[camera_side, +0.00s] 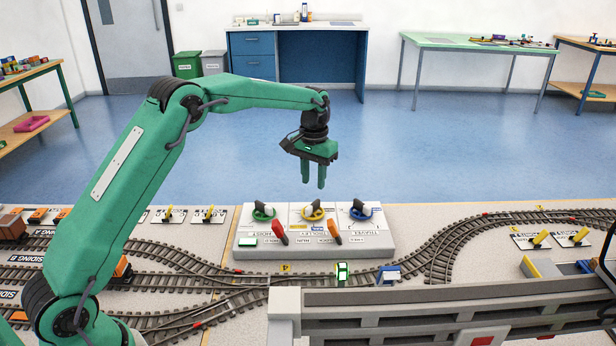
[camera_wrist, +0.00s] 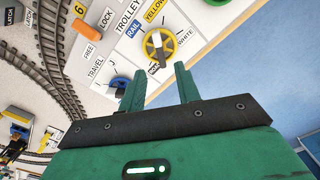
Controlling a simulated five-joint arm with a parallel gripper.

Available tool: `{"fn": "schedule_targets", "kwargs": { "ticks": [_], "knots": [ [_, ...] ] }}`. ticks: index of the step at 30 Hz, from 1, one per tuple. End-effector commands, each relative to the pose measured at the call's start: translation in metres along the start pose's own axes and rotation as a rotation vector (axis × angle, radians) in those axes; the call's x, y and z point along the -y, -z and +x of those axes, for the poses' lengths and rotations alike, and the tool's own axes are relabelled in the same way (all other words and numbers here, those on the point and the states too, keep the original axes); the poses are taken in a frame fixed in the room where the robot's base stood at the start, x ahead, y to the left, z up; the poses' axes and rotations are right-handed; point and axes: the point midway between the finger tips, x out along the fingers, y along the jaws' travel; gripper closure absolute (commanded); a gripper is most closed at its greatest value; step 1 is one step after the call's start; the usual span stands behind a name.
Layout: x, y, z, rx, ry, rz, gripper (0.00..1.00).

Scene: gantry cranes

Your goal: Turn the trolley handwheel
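The trolley handwheel is a yellow ring with a pale knob and a dark pointer, at the middle of the grey control panel (camera_side: 315,246). It shows in the side view (camera_side: 313,214) and in the wrist view (camera_wrist: 174,44), just beyond my fingertips, by the TROLLEY label. My gripper (camera_side: 313,184) points down above the panel's back edge, over the yellow wheel and apart from it. Its two green fingers, also in the wrist view (camera_wrist: 162,70), are parted with nothing between them.
A green wheel (camera_side: 262,214) and a blue wheel (camera_side: 361,214) flank the yellow one. A red lever (camera_side: 279,232) and an orange lever (camera_side: 335,231) stand in front. Model tracks (camera_side: 440,262) surround the panel; a grey gantry beam (camera_side: 400,310) crosses the front.

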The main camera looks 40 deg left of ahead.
Motion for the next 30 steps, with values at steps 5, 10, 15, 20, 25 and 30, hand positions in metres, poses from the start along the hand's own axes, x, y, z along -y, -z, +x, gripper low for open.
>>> {"fn": "schedule_targets", "kwargs": {
  "ticks": [5,10,15,20,25,30],
  "knots": [
    [0.0,0.0,-0.001,0.0,0.0,0.0,0.67],
    [0.0,0.001,-0.001,0.001,0.0,-0.001,0.67],
    [0.0,0.001,0.001,0.001,0.0,-0.001,0.67],
    [0.0,0.0,0.009,0.003,0.0,-0.001,0.67],
    [0.0,0.0,0.026,0.005,0.0,0.0,0.67],
    [0.0,0.0,0.048,0.004,0.0,0.0,0.67]
  ]
}}
